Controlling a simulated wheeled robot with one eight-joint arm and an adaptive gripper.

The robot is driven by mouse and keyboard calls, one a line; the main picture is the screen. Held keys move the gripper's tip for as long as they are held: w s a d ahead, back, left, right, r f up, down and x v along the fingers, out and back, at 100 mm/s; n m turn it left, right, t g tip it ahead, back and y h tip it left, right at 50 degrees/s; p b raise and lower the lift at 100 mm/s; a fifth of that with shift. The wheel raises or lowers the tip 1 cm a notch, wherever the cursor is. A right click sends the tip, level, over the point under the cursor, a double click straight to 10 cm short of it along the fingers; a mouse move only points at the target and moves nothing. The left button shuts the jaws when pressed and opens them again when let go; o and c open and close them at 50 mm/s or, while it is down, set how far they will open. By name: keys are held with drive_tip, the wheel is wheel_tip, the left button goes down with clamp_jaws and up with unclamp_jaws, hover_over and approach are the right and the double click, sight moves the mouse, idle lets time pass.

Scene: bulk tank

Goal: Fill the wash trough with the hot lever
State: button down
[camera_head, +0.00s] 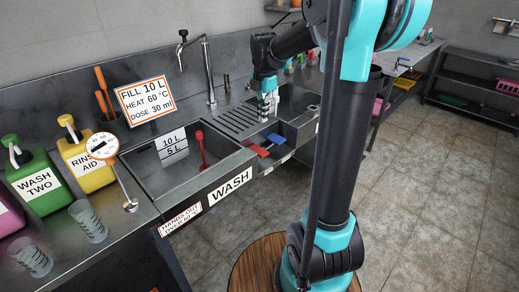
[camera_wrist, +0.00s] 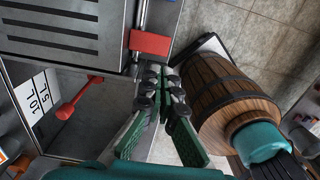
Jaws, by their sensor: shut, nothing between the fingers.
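The wash trough (camera_head: 228,170) is a steel basin with a WASH label on its front; no water shows in it. A plate marked 10 L and 5 L (camera_head: 173,145) is on its inner wall. The red hot lever (camera_head: 260,151) sticks out of the front panel right of the trough, beside a blue lever (camera_head: 275,139). In the wrist view the red lever (camera_wrist: 150,43) lies just beyond my fingertips. My gripper (camera_head: 268,106) is shut and empty, above the levers and apart from them in the head view; its fingertips (camera_wrist: 162,78) meet in the wrist view.
A tap (camera_head: 210,75) rises behind the trough. A sign (camera_head: 145,102) reads fill 10 L, heat 60 °C, dose 30 ml. Bottles, a thermometer (camera_head: 102,146) and cups stand at left. A second basin (camera_head: 290,103) lies right.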

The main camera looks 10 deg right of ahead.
sight(265, 153)
idle(0.3)
wheel_tip(265, 153, down, 14)
idle(0.6)
drive_tip(key=shift+s+d+f+t+y, duration=0.2)
drive_tip(key=shift+f+t+y, duration=0.2)
drive_tip(key=shift+t, duration=0.1)
drive_tip(key=shift+s+d+f+t+y, duration=0.2)
drive_tip(key=shift+f+t+y, duration=0.15)
drive_tip(key=shift+t, duration=0.15)
drive_tip(key=shift+f+t+y, duration=0.35)
drive_tip(key=shift+f+t, duration=0.1)
drive_tip(key=shift+t, duration=0.05)
drive_tip(key=shift+s+f, duration=0.1)
drive_tip(key=shift+f, duration=0.2)
idle(4.7)
